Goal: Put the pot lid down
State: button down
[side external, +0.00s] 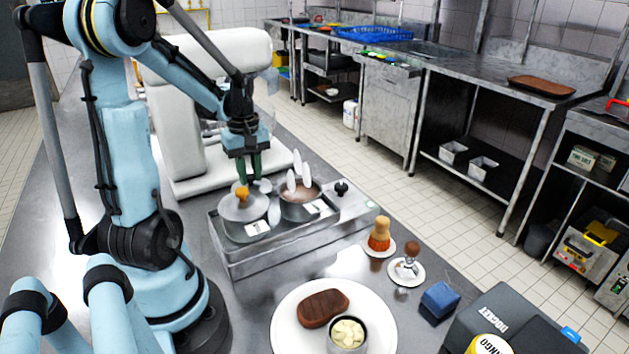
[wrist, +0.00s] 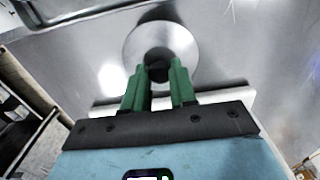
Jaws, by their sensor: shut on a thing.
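My gripper (side external: 251,176) is shut on the black knob of a round steel pot lid (wrist: 160,36). The green fingers (wrist: 157,72) stand on either side of the knob in the wrist view. In the side view only a sliver of this lid (side external: 264,186) shows, behind the pots. I cannot tell whether it touches the surface below. The open right pot (side external: 302,211) holds brown contents and several upright white utensils. The left pot (side external: 245,231) wears another lid (side external: 237,210) with an orange knob.
The pots sit in a steel warmer (side external: 235,262). A large white machine (side external: 205,100) stands behind my gripper. In front are a plate (side external: 285,332) with meat and a small bowl, two small saucers, a blue block (side external: 440,299) and a dark box (side external: 515,325).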

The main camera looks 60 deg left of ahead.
aim_at(251, 181)
jog(key=shift+f, duration=2.25)
jog(key=shift+f, duration=0.15)
jog(key=c, duration=0.9)
grip_release()
notch_tip(251, 181, up, 12)
jog(key=shift+w+d, duration=0.1)
jog(key=shift+d, duration=0.05)
jog(key=w+d+m+t, duration=0.1)
jog(key=d+m, duration=0.1)
jog(key=d, duration=0.1)
jog(key=w+d+m+y, duration=0.1)
jog(key=w+d+m, duration=0.1)
jog(key=d+m, duration=0.1)
jog(key=w+d+m+t, duration=0.1)
jog(key=w+d+m, duration=0.1)
jog(key=d, duration=0.3)
jog(key=shift+r+m+t, duration=0.3)
jog(key=shift+r+m, duration=0.1)
jog(key=d+m+t, duration=0.1)
jog(key=d+m, duration=0.2)
jog(key=d, duration=0.1)
jog(key=d+m+t, duration=0.2)
jog(key=d+m, duration=0.1)
jog(key=d, duration=0.2)
jog(key=d+f+m+t+h, duration=0.1)
jog(key=d+m, duration=0.3)
jog(key=d, duration=0.1)
jog(key=shift+w+d+t, duration=0.15)
jog(key=shift+w+t, duration=0.15)
jog(key=shift+w, duration=0.1)
